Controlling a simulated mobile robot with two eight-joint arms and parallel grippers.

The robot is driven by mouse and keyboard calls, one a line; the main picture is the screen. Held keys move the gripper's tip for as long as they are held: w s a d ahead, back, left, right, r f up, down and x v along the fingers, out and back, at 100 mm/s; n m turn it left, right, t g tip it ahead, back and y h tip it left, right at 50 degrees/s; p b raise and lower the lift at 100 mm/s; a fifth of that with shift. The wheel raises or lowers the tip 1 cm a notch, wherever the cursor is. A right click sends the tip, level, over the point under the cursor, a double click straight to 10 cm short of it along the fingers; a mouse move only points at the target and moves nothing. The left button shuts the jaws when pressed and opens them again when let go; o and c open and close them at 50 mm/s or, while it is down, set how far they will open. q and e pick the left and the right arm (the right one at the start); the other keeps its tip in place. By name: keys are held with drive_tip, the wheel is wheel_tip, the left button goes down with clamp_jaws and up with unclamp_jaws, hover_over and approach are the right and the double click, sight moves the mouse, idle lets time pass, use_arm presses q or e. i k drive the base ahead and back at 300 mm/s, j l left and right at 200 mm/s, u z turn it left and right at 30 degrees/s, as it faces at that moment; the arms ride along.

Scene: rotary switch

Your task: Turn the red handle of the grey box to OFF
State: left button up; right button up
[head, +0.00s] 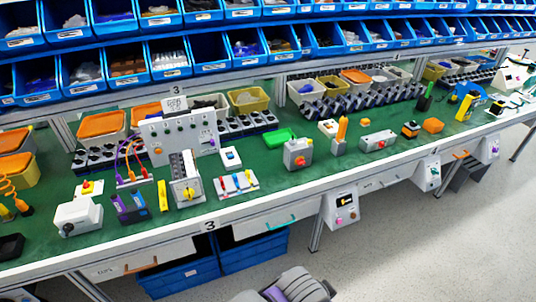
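A grey box (298,153) stands on the green bench top, right of the middle of the head view. A small red handle (300,160) is on its front face. The handle is too small here to read which way it points, and I cannot make out any ON or OFF marks. Neither of my grippers shows in this view, and nothing touches the box.
A green tray (280,136) lies behind the box. An orange upright tool (341,134) stands to its right, and a white board with coloured levers (236,184) to its left. Blue bins line the shelves above. The bench's white front edge (270,205) is near.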

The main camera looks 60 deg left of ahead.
sight(300, 161)
drive_tip(key=u, duration=1.65)
drive_tip(key=i+l+u, duration=0.35)
drive_tip(key=i+l, duration=0.45)
